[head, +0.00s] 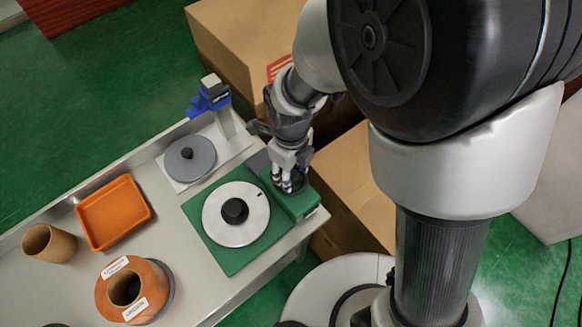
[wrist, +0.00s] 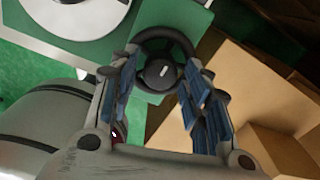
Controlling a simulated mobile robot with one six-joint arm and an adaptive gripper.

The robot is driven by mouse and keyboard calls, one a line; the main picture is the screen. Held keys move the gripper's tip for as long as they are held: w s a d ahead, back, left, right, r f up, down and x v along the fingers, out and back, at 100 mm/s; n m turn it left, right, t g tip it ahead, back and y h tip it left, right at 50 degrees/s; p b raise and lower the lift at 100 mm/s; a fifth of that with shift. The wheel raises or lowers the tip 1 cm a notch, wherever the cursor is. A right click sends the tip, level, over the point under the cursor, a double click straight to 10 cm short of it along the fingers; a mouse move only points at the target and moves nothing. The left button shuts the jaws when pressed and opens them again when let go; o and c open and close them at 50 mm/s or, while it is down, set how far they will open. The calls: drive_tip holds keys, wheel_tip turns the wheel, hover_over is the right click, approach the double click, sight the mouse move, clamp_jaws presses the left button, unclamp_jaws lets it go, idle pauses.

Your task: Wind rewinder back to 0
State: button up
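The rewinder is a green plate (head: 192,207) with a white disc (head: 225,229) and black hub on it, and a green box (head: 303,205) at its right end. A black round dial (wrist: 160,72) with a white pointer mark and a dark ring around it sits on the box. The pointer tilts slightly right of straight up in the wrist view. My gripper (head: 288,186) is over the dial, pointing down. In the wrist view its two blue-padded fingers (wrist: 158,92) are apart, with the dial between and beyond their tips. I cannot tell whether they touch it. No scale numbers are readable.
A grey disc (head: 190,160) on a white plate and a blue-clamped post (head: 209,98) stand behind. An orange tray (head: 114,213), a cardboard tube (head: 48,243) and an orange roll (head: 149,291) are at left. Cardboard boxes (head: 352,190) stand close to the table's right end.

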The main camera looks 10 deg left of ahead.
drive_tip(key=c, duration=0.8)
drive_tip(key=shift+n, duration=0.3)
